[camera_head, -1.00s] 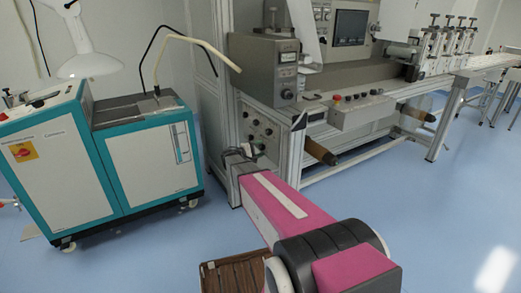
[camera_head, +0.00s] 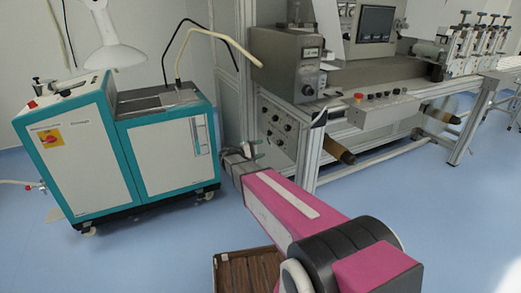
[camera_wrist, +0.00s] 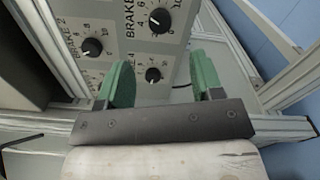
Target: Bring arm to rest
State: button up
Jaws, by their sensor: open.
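My gripper (camera_wrist: 160,84) shows in the wrist view with its two green fingers apart and nothing between them. Beyond the fingers is a grey control panel (camera_wrist: 120,68) with black knobs, one labelled BRAKE 2. In the head view my pink arm reaches forward from the bottom right, and my gripper (camera_head: 250,150) is at its far end, small and partly hidden by the wrist. It is in front of the lower knob panel (camera_head: 277,128) of the grey machine. I cannot tell the exact gap to the panel.
A teal and white cabinet (camera_head: 165,165) on casters stands at the left, with a white lamp (camera_head: 112,50) above it. The converter machine (camera_head: 400,75) fills the back right. A brown slatted box (camera_head: 245,268) lies low at the bottom. Blue floor (camera_head: 440,220) is open at the right.

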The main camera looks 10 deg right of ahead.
jog(key=s+d+f+m+g+y, duration=0.2)
jog(key=s+f+y, duration=0.15)
jog(key=s, duration=0.45)
jog(key=s+d+f+m+g+y, duration=0.1)
jog(key=s+d+f+g+y, duration=0.15)
jog(key=s+y, duration=0.4)
jog(key=s+a+m+y, duration=0.3)
jog(key=s+a+y, duration=0.3)
jog(key=s, duration=0.6)
jog(key=shift+a+f+m+y, duration=0.3)
jog(key=shift+a+f+y, duration=0.1)
jog(key=shift+y, duration=0.3)
